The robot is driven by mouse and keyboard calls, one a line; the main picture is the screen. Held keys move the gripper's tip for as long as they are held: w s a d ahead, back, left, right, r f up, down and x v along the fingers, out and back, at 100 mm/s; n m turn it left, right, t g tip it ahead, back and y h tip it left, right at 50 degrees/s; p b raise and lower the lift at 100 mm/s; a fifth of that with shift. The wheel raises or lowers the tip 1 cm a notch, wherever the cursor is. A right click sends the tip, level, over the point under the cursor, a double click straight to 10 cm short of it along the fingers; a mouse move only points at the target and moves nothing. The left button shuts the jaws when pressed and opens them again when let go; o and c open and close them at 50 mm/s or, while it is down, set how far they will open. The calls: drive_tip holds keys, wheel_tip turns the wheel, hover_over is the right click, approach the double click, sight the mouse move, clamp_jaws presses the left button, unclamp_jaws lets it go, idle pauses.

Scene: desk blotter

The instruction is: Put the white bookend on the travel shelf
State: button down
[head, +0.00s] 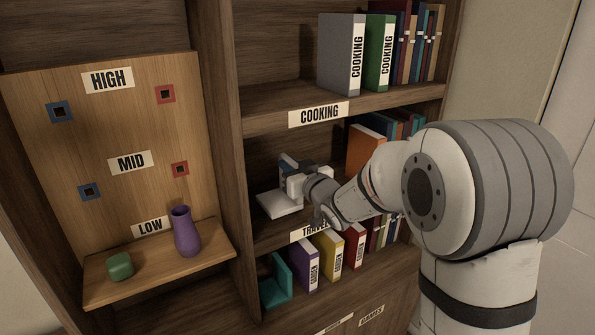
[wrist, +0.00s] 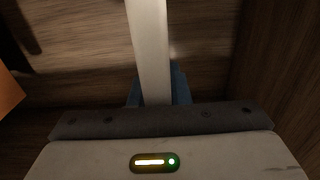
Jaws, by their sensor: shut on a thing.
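The white bookend (head: 279,204) is on the travel shelf (head: 262,236) in the head view, near the shelf's left wall. Its flat base appears to lie on or just above the shelf board; I cannot tell whether it touches. My gripper (head: 292,176) is shut on the bookend's upright plate, with a blue finger showing beside it. In the wrist view the bookend (wrist: 149,45) shows as a pale strip running up from between the blue fingertips. The "TRAVEL" label (head: 311,231) on the shelf edge is partly hidden by my arm.
An orange book (head: 364,151) and several others stand on the travel shelf, right of the bookend. A teal bookend (head: 276,282) and several books stand on the shelf below. The cooking shelf (head: 265,104) is above.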

drive_tip(key=shift+w+a+f+p, duration=0.1)
drive_tip(key=shift+f+p, duration=0.1)
drive_tip(key=shift+f, duration=0.2)
drive_tip(key=shift+w+f+p, duration=0.1)
drive_tip(key=shift+f+p, duration=0.05)
drive_tip(key=shift+f, duration=0.25)
drive_tip(key=shift+f, duration=0.15)
drive_tip(key=shift+f+b, duration=0.1)
drive_tip(key=shift+b, duration=0.25)
drive_tip(key=c, duration=1.4)
unclamp_jaws()
drive_tip(key=shift+o, duration=0.2)
